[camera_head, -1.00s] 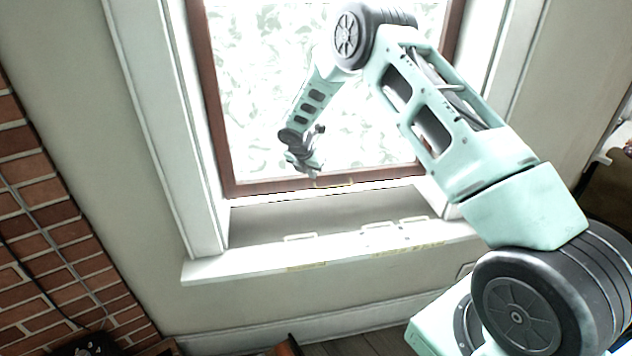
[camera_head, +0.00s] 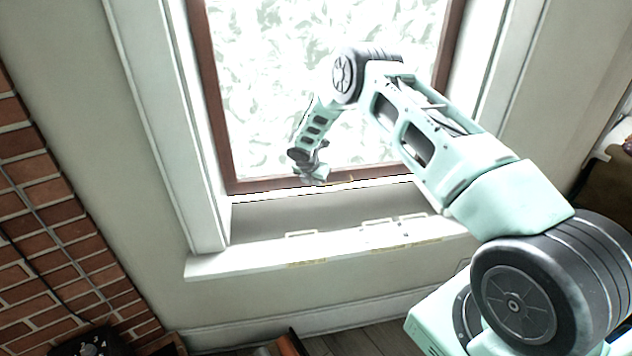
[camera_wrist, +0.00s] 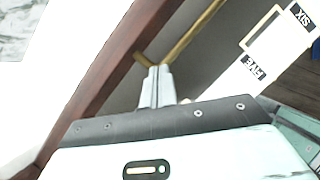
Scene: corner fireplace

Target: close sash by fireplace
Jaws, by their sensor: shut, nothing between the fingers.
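The sash has a red-brown frame, and its bottom rail (camera_head: 262,185) is low in the window, a little above the sill in the head view. The rail also crosses the wrist view as a dark red-brown band (camera_wrist: 108,78). A brass handle (camera_wrist: 190,36) on the rail runs to the upper right in the wrist view. My gripper (camera_head: 318,178) is at the bottom rail, beside the handle. In the wrist view my closed fingertips (camera_wrist: 158,70) are at the handle's near end. I cannot tell whether they touch it. Nothing is held.
The white sill (camera_head: 240,263) lies below, with several pale rectangular outlines on it. Labels reading SIX (camera_wrist: 302,15) and FIVE (camera_wrist: 254,69) show in the wrist view. White casing (camera_head: 165,130) borders the window, and a brick fireplace wall (camera_head: 50,230) stands at left.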

